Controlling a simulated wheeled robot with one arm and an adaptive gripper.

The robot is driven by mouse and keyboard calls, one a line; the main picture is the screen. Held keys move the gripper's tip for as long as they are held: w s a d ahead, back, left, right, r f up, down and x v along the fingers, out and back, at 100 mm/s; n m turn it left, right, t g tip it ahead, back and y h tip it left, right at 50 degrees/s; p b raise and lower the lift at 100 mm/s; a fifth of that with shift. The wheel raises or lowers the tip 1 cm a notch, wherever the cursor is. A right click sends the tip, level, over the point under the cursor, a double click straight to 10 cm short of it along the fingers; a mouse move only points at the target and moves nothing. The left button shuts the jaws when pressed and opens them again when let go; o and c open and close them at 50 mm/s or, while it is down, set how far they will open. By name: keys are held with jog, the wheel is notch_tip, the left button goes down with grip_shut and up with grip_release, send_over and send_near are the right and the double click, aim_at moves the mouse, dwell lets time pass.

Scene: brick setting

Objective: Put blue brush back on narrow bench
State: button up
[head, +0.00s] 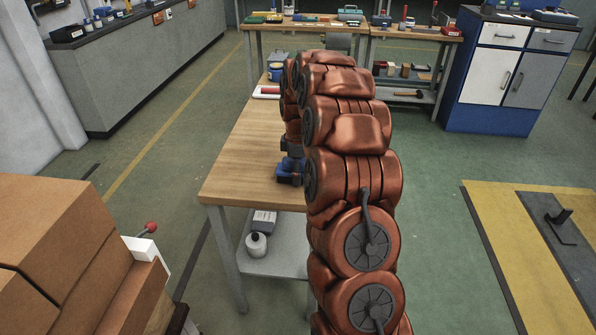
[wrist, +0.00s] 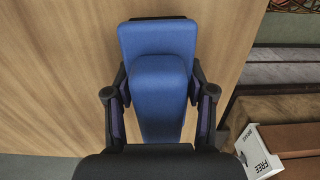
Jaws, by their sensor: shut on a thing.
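The blue brush (wrist: 157,42) is between the two dark fingers of my gripper (wrist: 159,88) in the wrist view. My gripper is shut on it. In the head view the brush (head: 288,172) shows as a small blue shape low beside my arm, over the near part of the wooden bench top (head: 238,155). Wood fills most of the wrist view behind the brush. I cannot tell whether the brush touches the bench. My copper-coloured arm hides the right side of the bench in the head view.
A red and white item (head: 266,91) and a blue and yellow container (head: 275,72) stand toward the bench's far end. Brown boxes (head: 60,245) stand at lower left.

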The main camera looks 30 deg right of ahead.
jog(key=shift+f, duration=0.2)
jog(key=o, duration=1.1)
notch_tip(320, 180, up, 11)
jog(key=shift+b, duration=0.75)
jog(key=shift+r, duration=0.6)
jog(key=shift+a, duration=0.1)
